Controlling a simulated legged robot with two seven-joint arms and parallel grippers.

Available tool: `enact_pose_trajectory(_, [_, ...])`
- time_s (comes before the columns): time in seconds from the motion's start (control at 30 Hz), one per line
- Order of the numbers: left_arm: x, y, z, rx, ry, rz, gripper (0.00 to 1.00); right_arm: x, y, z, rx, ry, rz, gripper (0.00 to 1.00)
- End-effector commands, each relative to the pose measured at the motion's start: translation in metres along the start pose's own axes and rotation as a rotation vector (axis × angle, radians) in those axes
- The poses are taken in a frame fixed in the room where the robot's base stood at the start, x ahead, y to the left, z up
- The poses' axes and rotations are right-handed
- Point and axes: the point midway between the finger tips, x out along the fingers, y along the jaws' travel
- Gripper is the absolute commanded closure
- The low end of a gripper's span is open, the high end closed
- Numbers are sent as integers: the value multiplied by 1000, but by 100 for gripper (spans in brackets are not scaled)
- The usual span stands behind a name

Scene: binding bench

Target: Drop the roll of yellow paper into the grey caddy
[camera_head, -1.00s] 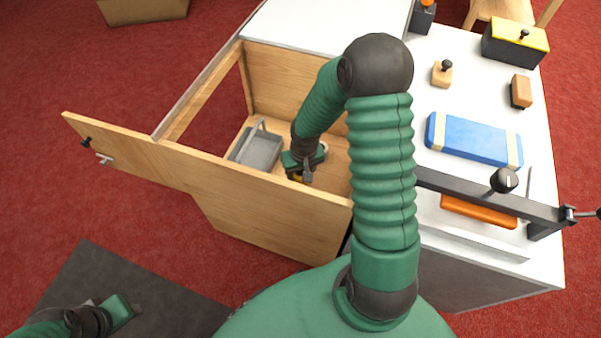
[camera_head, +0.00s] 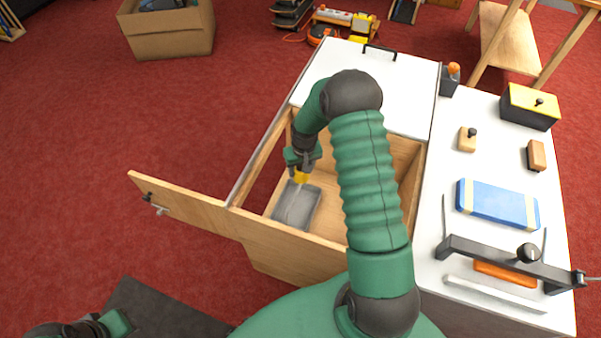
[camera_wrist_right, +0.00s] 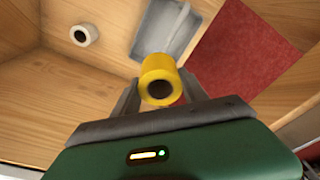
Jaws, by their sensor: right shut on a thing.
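The roll of yellow paper (camera_head: 301,177) is held between the fingers of my right gripper (camera_head: 303,168). In the right wrist view the yellow roll (camera_wrist_right: 157,68) shows its open end, with a finger on each side. The grey caddy (camera_head: 296,207) lies inside the open wooden compartment. In the head view the roll overlaps the caddy's far end; in the wrist view the caddy (camera_wrist_right: 168,30) shows beyond the roll, which seems to be above it. My left gripper (camera_head: 117,322) is at the lower left, away from these things; its fingers are not clear.
A white roll (camera_wrist_right: 84,35) lies in the compartment. Wooden walls surround the caddy, with a door panel (camera_head: 185,208) out to the left. The white bench top (camera_head: 440,190) at right holds a blue block (camera_head: 497,203), a dark bar and small tools.

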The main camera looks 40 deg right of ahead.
Motion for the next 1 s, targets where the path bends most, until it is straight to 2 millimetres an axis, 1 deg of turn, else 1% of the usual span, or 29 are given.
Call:
enact_pose_trajectory(0.03, [-5,0,-1,0,-1,0,64,-4,1,-2,0,-1,0,90])
enact_pose_trajectory(0.17, [0,0,0,0,-1,0,64,3,1,-2,0,-1,-1,90])
enact_pose_trajectory(0.27, [11,0,3,0,-1,0,64,14,1,0,-1,-1,-1,90])
enact_pose_trajectory(0.5, [44,0,11,0,-1,0,64,50,0,4,-1,-1,0,90])
enact_pose_trajectory(0.57, [50,0,12,0,-1,0,64,56,0,5,0,0,0,90])
enact_pose_trajectory(0.67, [53,0,13,0,-1,0,64,59,0,6,0,0,0,90])
enact_pose_trajectory(0.87, [51,0,12,0,-1,0,64,57,0,6,0,0,-1,90])
enact_pose_trajectory(0.9, [51,0,12,0,0,0,64,57,0,6,0,0,-1,48])
enact_pose_trajectory(1.0, [51,0,12,0,0,0,64,57,0,6,0,-1,-1,35])
